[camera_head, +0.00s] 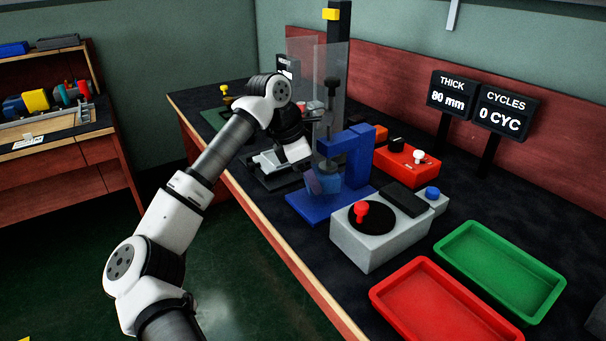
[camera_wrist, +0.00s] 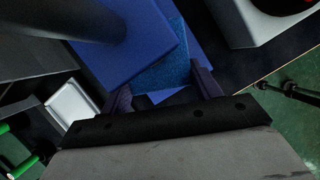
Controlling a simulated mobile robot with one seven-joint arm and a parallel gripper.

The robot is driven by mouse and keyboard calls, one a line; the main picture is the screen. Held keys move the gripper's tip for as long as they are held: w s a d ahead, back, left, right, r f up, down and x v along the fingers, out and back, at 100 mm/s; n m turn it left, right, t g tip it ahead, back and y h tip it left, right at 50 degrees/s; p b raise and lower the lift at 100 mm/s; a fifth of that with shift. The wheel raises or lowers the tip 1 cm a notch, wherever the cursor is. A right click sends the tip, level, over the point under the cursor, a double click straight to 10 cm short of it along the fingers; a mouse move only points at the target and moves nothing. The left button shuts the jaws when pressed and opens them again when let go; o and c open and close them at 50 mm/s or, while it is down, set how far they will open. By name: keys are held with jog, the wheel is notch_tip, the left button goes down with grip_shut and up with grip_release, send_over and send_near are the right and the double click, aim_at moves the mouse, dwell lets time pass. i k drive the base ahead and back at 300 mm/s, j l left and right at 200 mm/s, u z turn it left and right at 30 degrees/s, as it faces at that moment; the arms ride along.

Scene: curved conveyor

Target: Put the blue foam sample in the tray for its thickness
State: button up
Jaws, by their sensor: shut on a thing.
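The blue foam sample (camera_wrist: 168,72) is a speckled block between my gripper's fingers in the wrist view. My gripper (camera_wrist: 163,87) is shut on it. In the head view the sample (camera_head: 325,184) shows at the blue press (camera_head: 360,158), low over its base, partly behind a clear panel. In the wrist view the press's blue upper part (camera_wrist: 120,45) covers part of the sample. I cannot tell whether the sample touches the base. A green tray (camera_head: 535,306) and a red tray (camera_head: 385,304) stand empty at the right front. The thickness display (camera_head: 450,92) reads 80 mm.
A grey control box (camera_head: 375,240) with a red knob stands between the press and the trays. A red box (camera_head: 407,163) is behind it. The cycles display (camera_head: 505,112) reads 0 CYC. A tall dark column (camera_head: 339,60) and clear panels (camera_head: 300,55) rise behind my wrist.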

aim_at(494, 274)
jog(key=j+u, duration=0.15)
jog(key=j, duration=1.4)
jog(key=k, duration=0.05)
